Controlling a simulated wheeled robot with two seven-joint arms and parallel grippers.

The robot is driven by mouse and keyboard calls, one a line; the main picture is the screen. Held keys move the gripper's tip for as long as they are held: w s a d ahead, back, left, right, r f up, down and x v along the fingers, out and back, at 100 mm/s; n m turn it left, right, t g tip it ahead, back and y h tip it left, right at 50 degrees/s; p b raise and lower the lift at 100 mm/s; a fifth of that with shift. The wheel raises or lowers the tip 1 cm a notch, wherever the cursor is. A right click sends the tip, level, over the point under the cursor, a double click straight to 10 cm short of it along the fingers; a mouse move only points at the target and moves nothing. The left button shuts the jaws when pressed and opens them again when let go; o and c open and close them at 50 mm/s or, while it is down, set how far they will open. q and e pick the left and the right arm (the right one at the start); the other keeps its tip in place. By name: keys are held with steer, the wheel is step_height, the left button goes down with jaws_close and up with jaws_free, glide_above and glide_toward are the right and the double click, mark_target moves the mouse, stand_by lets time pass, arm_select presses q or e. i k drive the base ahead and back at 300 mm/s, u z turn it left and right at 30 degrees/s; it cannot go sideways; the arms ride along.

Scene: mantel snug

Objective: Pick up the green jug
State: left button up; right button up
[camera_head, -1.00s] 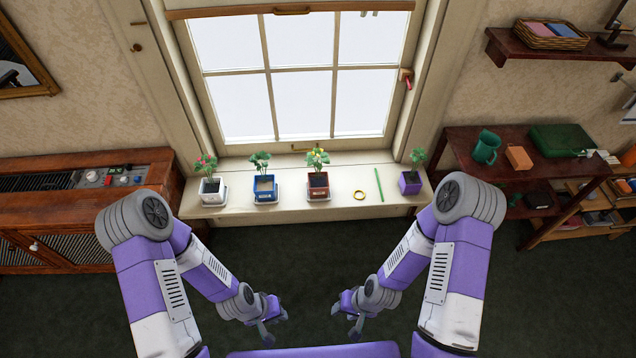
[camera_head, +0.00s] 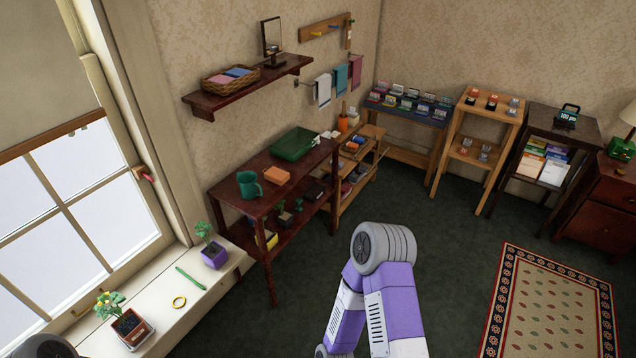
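The green jug (camera_head: 249,184) stands upright on the top of a dark red-brown wooden shelf table (camera_head: 240,209), near its left end beside the window. It is apart from my arms, and nothing touches it that I can see. My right arm shows at the bottom middle, below and to the right of the jug, but its gripper is outside the picture. Only a small part of my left arm shows in the bottom left corner, and its gripper is out of view.
An orange block (camera_head: 277,175) and a green case (camera_head: 294,144) share the tabletop. A wall shelf (camera_head: 250,89) with a basket (camera_head: 231,79) hangs above. The windowsill holds a purple plant pot (camera_head: 214,256). Dark floor is clear in front, up to a patterned rug (camera_head: 548,305).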

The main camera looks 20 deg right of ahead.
mark_target(249, 191)
steer(key=z, duration=0.6)
steer(key=k, duration=0.35)
steer(key=z, duration=1.25)
steer(key=i, duration=0.3)
steer(key=u, duration=0.9)
steer(key=i, duration=1.35)
steer(key=u, duration=1.1)
